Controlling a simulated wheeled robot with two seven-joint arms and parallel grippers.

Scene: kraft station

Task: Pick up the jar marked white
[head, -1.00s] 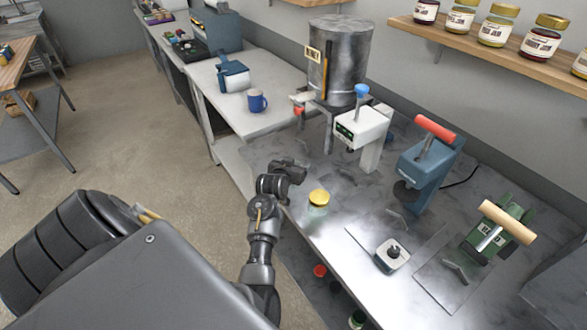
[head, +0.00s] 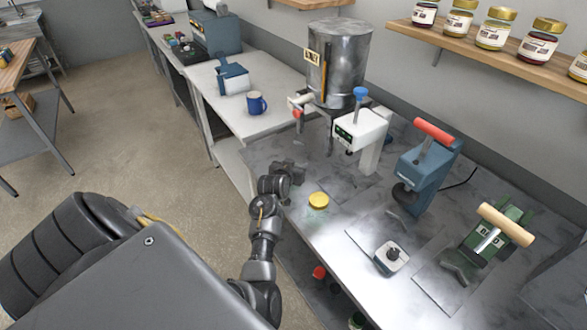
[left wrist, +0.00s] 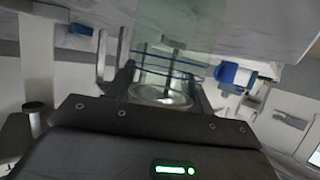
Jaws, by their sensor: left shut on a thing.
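My left gripper (head: 294,171) is over the near left part of the metal bench. In the left wrist view (left wrist: 150,75) its fingers are shut on a clear glass jar (left wrist: 170,60), whose round end shows near the palm. No marking can be read on it. The held glass does not show clearly in the head view. A yellow lid (head: 318,200) is just right of the gripper, apparently flat on the bench, with no glass visible under it. My right gripper is not in view.
On the bench (head: 345,225) stand a white press (head: 372,128), a blue press with a red handle (head: 425,170), a green wooden-handled tool (head: 488,240) and a small white block (head: 391,257). A metal tank (head: 340,60) is behind. Labelled jars (head: 492,33) line the wall shelf.

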